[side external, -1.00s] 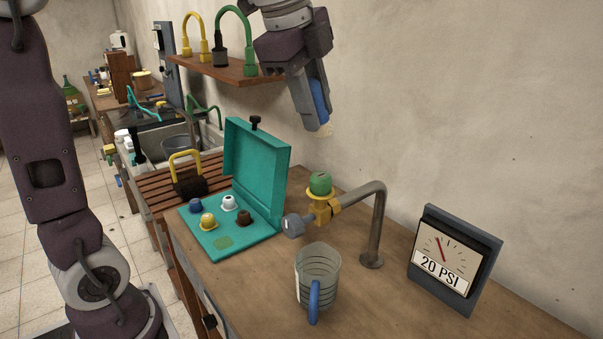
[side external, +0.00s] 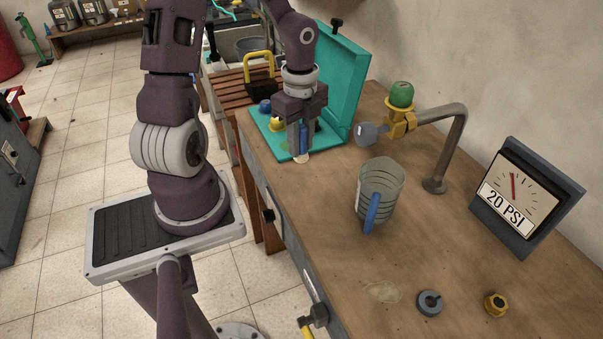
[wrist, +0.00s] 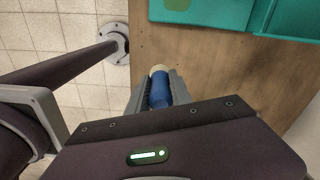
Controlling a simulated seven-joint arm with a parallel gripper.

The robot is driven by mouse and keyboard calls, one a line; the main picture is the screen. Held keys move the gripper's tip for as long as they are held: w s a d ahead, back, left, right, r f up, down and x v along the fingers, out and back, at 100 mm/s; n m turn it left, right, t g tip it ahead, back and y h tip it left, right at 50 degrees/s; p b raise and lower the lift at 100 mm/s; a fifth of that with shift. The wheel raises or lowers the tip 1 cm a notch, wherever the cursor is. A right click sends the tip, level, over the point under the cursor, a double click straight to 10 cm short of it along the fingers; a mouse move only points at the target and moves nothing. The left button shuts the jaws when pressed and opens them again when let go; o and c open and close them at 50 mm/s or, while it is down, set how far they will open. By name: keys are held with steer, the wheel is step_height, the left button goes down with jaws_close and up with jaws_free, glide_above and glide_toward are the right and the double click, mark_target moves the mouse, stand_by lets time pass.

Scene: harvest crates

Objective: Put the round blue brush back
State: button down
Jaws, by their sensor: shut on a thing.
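My gripper (side external: 301,150) points down and is shut on the round blue brush (wrist: 160,91). The brush has a blue handle and pale bristles pointing down; its handle shows between my fingers in the side view (side external: 303,136). The open teal case (side external: 343,75) stands on the bench, its lid upright. My gripper is at the near edge of its base, partly hiding it. In the wrist view the case base (wrist: 207,14), with a round olive-green patch (wrist: 177,4), lies just beyond the brush tip. Whether the bristles touch anything cannot be told.
Blue (side external: 265,107) and yellow (side external: 277,124) knobbed pieces sit in the case. A clear jug (side external: 379,185), a bent pipe (side external: 455,135) with a yellow valve, and a gauge (side external: 522,195) stand to the right. The front middle of the bench is mostly clear.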

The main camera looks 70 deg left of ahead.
step_height(320, 180, down, 7)
stand_by(0.3)
steer(key=c, duration=1.1)
jaws_free()
steer(key=shift+f, duration=0.1)
steer(key=shift+c, duration=0.2)
